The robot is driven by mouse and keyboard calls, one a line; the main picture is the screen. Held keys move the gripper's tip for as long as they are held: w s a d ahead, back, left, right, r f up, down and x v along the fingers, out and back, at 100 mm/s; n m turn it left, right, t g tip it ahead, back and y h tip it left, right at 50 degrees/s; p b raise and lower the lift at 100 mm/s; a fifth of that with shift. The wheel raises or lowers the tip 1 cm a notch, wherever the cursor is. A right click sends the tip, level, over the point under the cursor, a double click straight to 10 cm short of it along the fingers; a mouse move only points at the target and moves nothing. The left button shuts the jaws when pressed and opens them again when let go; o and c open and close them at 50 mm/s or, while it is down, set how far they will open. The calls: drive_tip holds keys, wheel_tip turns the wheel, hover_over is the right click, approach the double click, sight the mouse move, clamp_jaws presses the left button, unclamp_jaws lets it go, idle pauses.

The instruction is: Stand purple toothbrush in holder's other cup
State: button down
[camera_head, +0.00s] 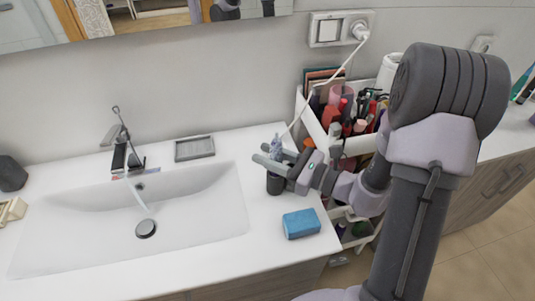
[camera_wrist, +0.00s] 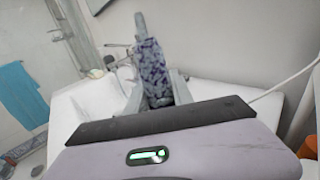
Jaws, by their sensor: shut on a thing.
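My gripper (camera_head: 266,155) is over the right end of the white counter, shut on a slim purple-and-white speckled piece that I take for the purple toothbrush (camera_wrist: 150,62). In the wrist view it stands up between the two fingers (camera_wrist: 157,93), with a narrower greyish end at the top. In the head view only a small pale purple part of the toothbrush (camera_head: 276,145) shows above the fingers. A dark cup, likely part of the holder (camera_head: 275,184), stands directly below my gripper. Its rim and any second cup are hidden. I cannot tell whether the toothbrush touches it.
A blue sponge (camera_head: 301,223) lies in front of the dark cup. The sink (camera_head: 190,205) and tap (camera_head: 122,140) are left, a grey soap dish (camera_head: 194,148) behind. A full cosmetics cart (camera_head: 312,122) stands right. A white cord (camera_head: 327,88) hangs from the wall socket behind my gripper.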

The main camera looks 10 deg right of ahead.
drive_tip(key=shift+f+b, duration=1.15)
drive_tip(key=shift+f, duration=0.25)
drive_tip(key=c, duration=1)
unclamp_jaws()
drive_tip(key=shift+c, duration=0.2)
